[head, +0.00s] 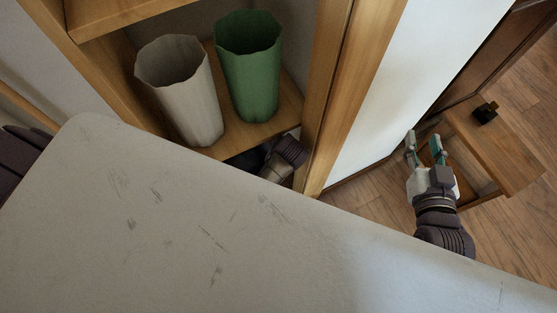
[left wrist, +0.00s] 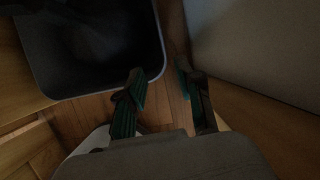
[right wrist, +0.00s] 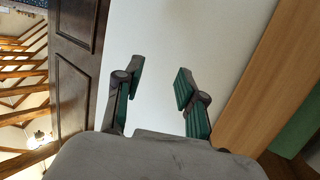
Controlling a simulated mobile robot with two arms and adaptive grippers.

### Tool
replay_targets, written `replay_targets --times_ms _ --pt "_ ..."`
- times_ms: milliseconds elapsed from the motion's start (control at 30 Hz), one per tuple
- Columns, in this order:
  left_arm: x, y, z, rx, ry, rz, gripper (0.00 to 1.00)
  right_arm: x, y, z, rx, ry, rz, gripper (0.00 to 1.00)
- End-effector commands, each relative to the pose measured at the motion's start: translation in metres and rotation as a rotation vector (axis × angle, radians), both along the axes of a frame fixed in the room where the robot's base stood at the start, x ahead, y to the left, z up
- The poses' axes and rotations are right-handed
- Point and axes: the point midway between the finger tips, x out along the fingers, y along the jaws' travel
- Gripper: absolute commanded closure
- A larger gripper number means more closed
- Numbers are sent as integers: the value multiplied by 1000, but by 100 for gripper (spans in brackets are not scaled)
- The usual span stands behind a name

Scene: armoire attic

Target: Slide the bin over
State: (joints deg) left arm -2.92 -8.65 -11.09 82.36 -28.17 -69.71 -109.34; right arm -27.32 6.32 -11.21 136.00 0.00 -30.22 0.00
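A dark bin with a grey rim (left wrist: 72,96) stands low at the upper left of the left wrist view, its inside in shadow. My left gripper (left wrist: 160,68) is open at the bin's near right corner. One finger shows over the rim and the other outside it; I cannot tell whether either touches. In the head view the bin and left gripper are hidden; part of my left arm shows under the shelf. My right gripper (head: 424,137) is open and empty, apart from the bin; it also shows in the right wrist view (right wrist: 158,72).
A white ribbed pot (head: 185,95) and a green one (head: 249,70) stand on a wooden shelf above my left arm. A white panel (head: 405,75) and a wooden piece with a small black object (head: 485,113) are near my right gripper. Wood floor (head: 520,230) lies at right.

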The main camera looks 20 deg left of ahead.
Motion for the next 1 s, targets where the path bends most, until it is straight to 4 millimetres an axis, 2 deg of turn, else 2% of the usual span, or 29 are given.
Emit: replay_targets --times_ms 33,200,533,667,767,1000 --pt "4 0 -5 14 3 -21 64 -3 0 1 5 -21 0 61" --pt "7 1 0 36 13 -58 64 -6 -1 16 12 -52 1 61" --pt "7 1 1 36 13 -60 64 -6 -1 18 13 -56 1 61" --pt "8 3 -4 37 14 -59 64 -3 1 25 25 -103 4 61" --pt "10 4 -10 36 13 -59 64 -1 4 38 45 -180 10 61" --pt "15 10 -30 35 14 -58 64 -3 10 83 115 -446 25 61"
